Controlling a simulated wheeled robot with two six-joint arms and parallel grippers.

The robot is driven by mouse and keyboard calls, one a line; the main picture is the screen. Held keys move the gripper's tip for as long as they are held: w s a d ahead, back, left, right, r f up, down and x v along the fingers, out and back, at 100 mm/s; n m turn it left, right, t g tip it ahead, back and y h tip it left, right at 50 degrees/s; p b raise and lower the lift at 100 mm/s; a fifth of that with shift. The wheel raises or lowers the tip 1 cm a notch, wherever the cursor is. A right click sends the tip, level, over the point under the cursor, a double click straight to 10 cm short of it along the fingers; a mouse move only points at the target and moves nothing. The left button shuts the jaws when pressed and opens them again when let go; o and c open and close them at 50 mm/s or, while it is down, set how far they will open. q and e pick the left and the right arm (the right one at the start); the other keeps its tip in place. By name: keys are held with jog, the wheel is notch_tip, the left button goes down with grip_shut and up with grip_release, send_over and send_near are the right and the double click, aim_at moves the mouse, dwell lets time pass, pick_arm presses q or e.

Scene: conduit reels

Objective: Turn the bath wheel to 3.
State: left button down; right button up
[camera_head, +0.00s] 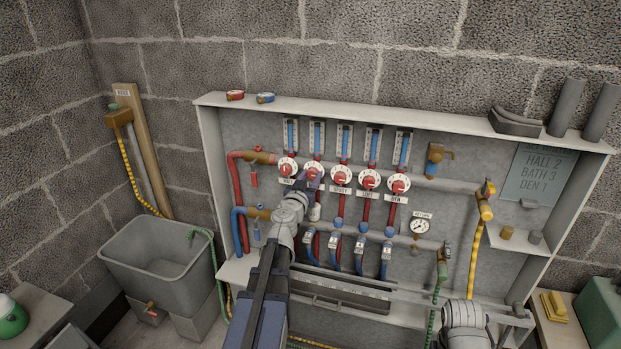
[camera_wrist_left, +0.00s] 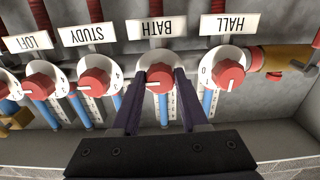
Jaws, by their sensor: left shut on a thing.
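The bath wheel is a red knob on a white numbered dial, second from the left in the row in the head view (camera_head: 313,171). In the left wrist view, which is upside down, the bath wheel (camera_wrist_left: 160,73) sits under the BATH label (camera_wrist_left: 163,27). My left gripper (camera_wrist_left: 166,76) has its two dark fingers on either side of the red knob, shut on it; it also shows in the head view (camera_head: 312,182). A white mark on the knob points left in the wrist view. The fingers hide much of the dial, so its setting cannot be read.
The hall wheel (camera_wrist_left: 222,77) and study wheel (camera_wrist_left: 95,78) flank it closely. A sign (camera_head: 543,171) reads HALL 2, BATH 3, DEN 1. A grey tub (camera_head: 160,258) stands at left.

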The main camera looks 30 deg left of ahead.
pick_arm(q)
jog(key=n, duration=1.9)
jog(key=shift+r+n, duration=0.1)
jog(key=shift+n, duration=0.3)
jog(key=n, duration=0.6)
jog(key=shift+n, duration=0.5)
jog(key=shift+c, duration=2.1)
grip_release()
